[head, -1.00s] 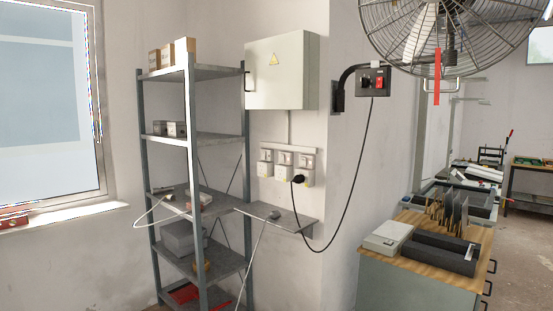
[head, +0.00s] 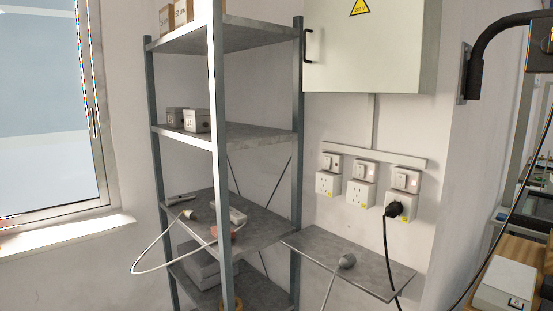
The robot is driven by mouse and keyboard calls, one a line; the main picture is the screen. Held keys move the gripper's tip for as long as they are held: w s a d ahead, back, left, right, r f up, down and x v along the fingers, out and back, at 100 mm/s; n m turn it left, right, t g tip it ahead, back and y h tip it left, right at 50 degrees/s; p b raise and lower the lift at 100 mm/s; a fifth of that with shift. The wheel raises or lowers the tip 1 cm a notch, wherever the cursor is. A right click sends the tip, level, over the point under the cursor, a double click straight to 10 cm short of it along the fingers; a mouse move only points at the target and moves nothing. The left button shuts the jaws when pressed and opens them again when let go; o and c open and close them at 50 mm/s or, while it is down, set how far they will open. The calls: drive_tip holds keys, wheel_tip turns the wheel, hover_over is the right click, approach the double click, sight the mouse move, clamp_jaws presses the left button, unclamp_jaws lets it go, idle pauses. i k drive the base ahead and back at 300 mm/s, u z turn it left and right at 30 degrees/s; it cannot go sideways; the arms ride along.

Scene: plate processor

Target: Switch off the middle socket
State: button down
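Three white wall sockets hang in a row under a grey rail in the head view. The middle socket (head: 361,193) has a switch box (head: 364,171) directly above it, with a small reddish spot on it. Nothing is plugged into the middle socket. The left socket (head: 327,183) is also empty, with its own switch (head: 331,163) above. The right socket (head: 407,199) holds a black plug (head: 395,209) with a black cable running down. The switch positions are too small to tell. My gripper does not show.
A grey metal shelf unit (head: 217,140) stands left of the sockets. A white electrical cabinet (head: 365,50) hangs above. A black bracket (head: 475,75) sticks out at the upper right.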

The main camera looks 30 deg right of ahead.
sight(361, 168)
drive_tip(key=u, duration=0.1)
drive_tip(key=i, duration=1.1)
drive_tip(key=u, duration=0.05)
